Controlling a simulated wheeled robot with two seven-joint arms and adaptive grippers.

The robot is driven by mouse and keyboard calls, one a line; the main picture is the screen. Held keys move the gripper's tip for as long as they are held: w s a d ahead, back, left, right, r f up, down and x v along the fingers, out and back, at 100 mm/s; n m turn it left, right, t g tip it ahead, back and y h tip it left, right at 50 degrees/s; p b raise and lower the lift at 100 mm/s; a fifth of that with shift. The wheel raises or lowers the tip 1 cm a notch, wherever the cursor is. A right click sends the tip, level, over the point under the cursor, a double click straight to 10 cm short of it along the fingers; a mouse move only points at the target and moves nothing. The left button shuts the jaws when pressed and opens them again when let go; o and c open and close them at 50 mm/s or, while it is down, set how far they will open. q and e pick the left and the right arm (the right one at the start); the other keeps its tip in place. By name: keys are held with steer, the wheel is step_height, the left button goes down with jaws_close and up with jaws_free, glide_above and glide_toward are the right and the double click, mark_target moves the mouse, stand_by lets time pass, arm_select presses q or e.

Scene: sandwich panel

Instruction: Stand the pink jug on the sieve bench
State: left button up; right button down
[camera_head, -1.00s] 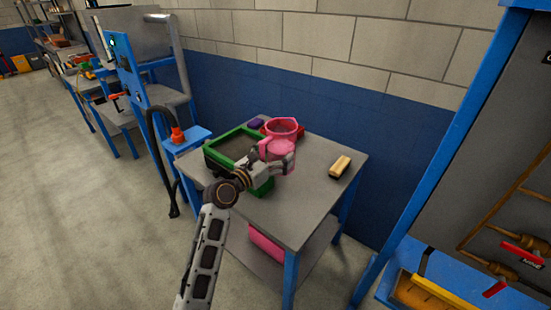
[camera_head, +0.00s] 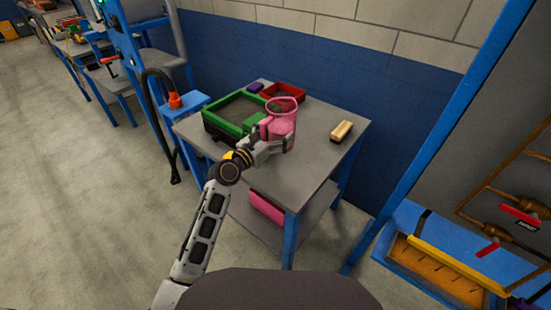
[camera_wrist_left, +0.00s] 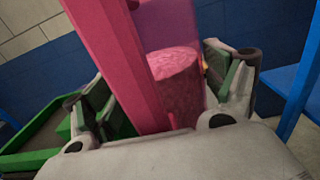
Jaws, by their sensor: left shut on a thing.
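The pink jug (camera_head: 281,128) is upright over the grey top of the blue-legged bench (camera_head: 262,190). Whether its base touches the top or hangs just above it I cannot tell. My left gripper (camera_head: 268,146) is at the jug's near left side, shut on its handle. In the left wrist view, the pink handle (camera_wrist_left: 118,60) stands between the fingers, with the jug's translucent body (camera_wrist_left: 180,80) behind it. The lower part of the jug is partly hidden by the gripper. My right gripper is not in view.
A green-framed sieve tray (camera_head: 212,128) lies just left of the jug. A red tray (camera_head: 298,92) and a purple block (camera_head: 256,87) are behind it. A wood-backed brush (camera_head: 342,131) lies to the right. A pink object (camera_head: 267,206) is on the lower shelf.

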arm_select(q)
step_height(320, 180, down, 5)
steer(key=shift+f+b, duration=0.15)
steer(key=shift+b, duration=0.7)
steer(key=shift+f, duration=0.7)
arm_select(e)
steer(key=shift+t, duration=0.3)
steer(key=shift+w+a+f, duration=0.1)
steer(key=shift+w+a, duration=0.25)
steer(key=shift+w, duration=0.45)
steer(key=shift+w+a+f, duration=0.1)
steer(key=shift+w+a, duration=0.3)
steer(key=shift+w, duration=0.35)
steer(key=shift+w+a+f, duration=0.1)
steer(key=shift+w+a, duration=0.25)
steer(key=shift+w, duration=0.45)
arm_select(q)
steer(key=shift+b, duration=0.3)
